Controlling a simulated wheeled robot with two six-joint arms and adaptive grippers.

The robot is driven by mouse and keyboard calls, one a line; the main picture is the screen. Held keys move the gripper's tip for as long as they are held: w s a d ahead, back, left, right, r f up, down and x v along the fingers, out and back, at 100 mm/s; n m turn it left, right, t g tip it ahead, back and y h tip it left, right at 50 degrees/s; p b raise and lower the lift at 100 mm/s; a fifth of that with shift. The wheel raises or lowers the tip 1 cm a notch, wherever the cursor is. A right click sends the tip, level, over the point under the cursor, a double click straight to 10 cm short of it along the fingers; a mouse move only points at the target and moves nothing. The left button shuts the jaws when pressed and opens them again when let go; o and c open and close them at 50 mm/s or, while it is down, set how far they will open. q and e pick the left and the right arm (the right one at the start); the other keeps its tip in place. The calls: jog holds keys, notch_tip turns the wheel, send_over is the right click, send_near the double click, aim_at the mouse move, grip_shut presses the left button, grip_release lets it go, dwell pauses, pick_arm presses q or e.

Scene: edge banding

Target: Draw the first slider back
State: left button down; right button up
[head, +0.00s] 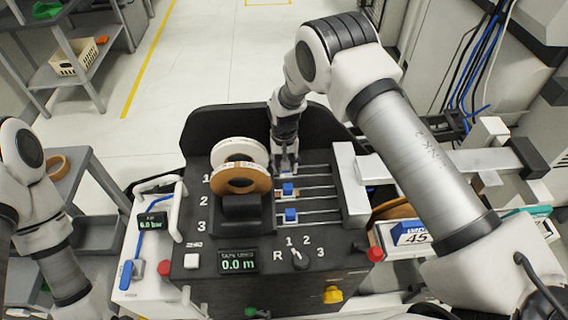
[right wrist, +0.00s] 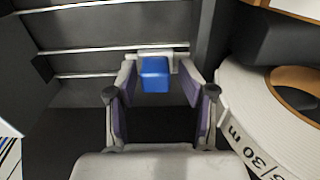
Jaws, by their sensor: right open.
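The first slider (right wrist: 155,76) is a blue block on a pale carrier on a thin metal rail. In the right wrist view it lies between the fingers of my open right gripper (right wrist: 157,88), with no clear contact. In the head view my right gripper (head: 286,168) points down at row 1 and hides this slider. The second blue slider (head: 288,189) and third blue slider (head: 290,215) sit at the left part of their rails, in rows 2 and 3. My left arm shows at the left edge; its gripper is outside the frame.
A white tape roll (head: 236,151) and a brown roll (head: 240,179) stand just left of the rails. A pale block (head: 348,186) closes the rails at right. A dark panel (head: 225,122) rises behind. The display (head: 238,261) reads 0.0 m.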

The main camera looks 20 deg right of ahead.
notch_tip(320, 180, up, 8)
jog(key=shift+f, duration=0.1)
dwell(0.5)
